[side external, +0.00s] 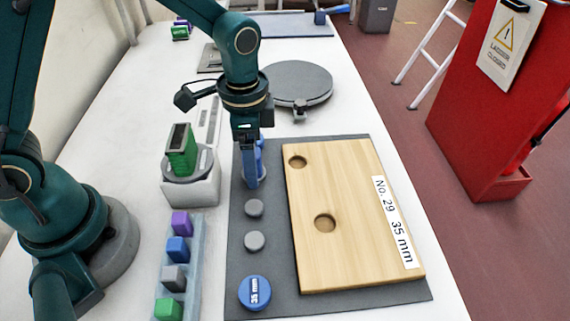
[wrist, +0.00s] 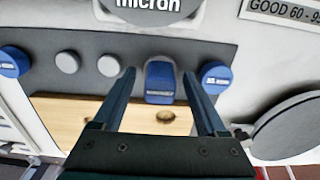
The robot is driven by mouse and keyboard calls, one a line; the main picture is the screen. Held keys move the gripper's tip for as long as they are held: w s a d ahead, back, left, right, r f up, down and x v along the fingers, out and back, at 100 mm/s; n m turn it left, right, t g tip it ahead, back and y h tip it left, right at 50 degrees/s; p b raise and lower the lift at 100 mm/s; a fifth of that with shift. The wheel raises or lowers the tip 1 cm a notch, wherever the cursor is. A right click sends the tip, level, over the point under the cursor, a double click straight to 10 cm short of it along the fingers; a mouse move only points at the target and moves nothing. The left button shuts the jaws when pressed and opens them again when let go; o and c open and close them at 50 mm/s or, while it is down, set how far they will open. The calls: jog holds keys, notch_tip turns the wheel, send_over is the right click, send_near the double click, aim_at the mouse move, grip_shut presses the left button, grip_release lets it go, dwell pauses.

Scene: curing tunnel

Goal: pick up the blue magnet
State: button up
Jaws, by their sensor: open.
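My gripper (side external: 249,182) points down over the far left part of the dark grey mat (side external: 239,272). In the wrist view its two fingers (wrist: 159,74) are apart, one on each side of a blue piece (wrist: 160,76) with a rounded top and a small label. I see no fingertip pressing on it. In the side view this piece is largely lost among the blue fingers. A separate blue block (side external: 177,249) sits in a row on a pale rail (side external: 195,262). No marking shows which blue thing is the magnet.
A wooden board (side external: 350,225) with two holes lies right of the gripper. Two grey discs (side external: 254,208) and a blue 35 mm disc (side external: 255,292) lie on the mat. A white holder with a green device (side external: 181,152) stands left. A round grey plate (side external: 297,82) is behind.

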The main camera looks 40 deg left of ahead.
grip_shut()
dwell(0.3)
jog(key=shift+r, duration=0.45)
jog(key=r, duration=0.2)
jog(key=a+r, duration=0.1)
jog(key=r, duration=0.1)
jog(key=shift+a, duration=0.15)
jog(key=s+a+r, duration=0.2)
jog(key=a+r, duration=0.4)
jog(key=a, duration=0.4)
jog(key=s+d+f+m, duration=0.2)
jog(key=d+m, duration=0.3)
jog(key=d, duration=0.3)
jog(key=s+d+f+m, duration=0.1)
jog(key=d+m, duration=0.3)
jog(key=d, duration=0.4)
jog(key=shift+d+f, duration=0.1)
jog(key=shift+f, duration=2.85)
